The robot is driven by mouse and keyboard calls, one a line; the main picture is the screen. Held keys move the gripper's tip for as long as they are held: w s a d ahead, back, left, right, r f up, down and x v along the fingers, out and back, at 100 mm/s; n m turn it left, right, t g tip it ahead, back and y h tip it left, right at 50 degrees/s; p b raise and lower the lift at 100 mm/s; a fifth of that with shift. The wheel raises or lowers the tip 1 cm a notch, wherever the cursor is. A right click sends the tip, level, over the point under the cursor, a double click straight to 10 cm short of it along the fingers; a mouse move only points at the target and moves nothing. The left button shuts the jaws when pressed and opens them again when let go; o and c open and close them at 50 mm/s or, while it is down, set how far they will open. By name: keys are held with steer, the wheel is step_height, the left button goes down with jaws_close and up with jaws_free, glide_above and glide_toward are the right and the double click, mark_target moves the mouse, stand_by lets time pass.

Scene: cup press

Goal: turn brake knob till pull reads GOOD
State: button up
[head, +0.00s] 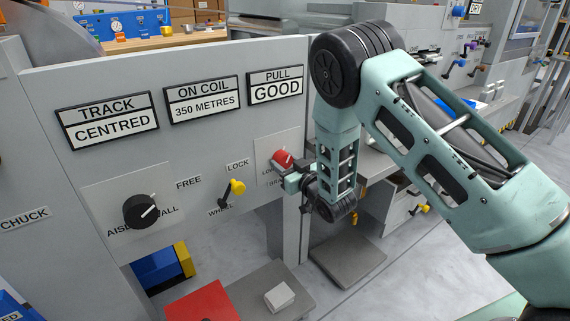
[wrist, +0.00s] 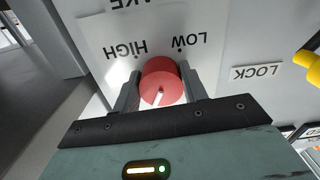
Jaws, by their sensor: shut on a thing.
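The red brake knob (head: 282,159) sits on a pale plate on the grey panel, near the panel's right edge. My gripper (head: 291,177) is at the knob, its fingers on either side of it. In the wrist view the red knob (wrist: 161,82) is between the two grey fingers, with a white pointer line on its face. The plate reads LOW and HIGH, upside down in that view. The PULL display (head: 276,86) reads GOOD. In the head view my gripper and wrist hide part of the knob's plate.
The TRACK display (head: 107,119) reads CENTRED, and the ON COIL display (head: 203,100) reads 350 METRES. A black AISLE/WALL knob (head: 139,211) and a yellow-tipped lever (head: 237,187) are left of my gripper. A red block (head: 203,301) and a white block (head: 280,297) are below.

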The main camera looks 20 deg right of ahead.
steer(key=shift+n, duration=1.6)
steer(key=o, duration=1)
steer(key=shift+d, duration=0.1)
steer(key=shift+c, duration=0.2)
steer(key=b+v, duration=0.1)
steer(key=v, duration=1.6)
steer(key=shift+s, duration=0.15)
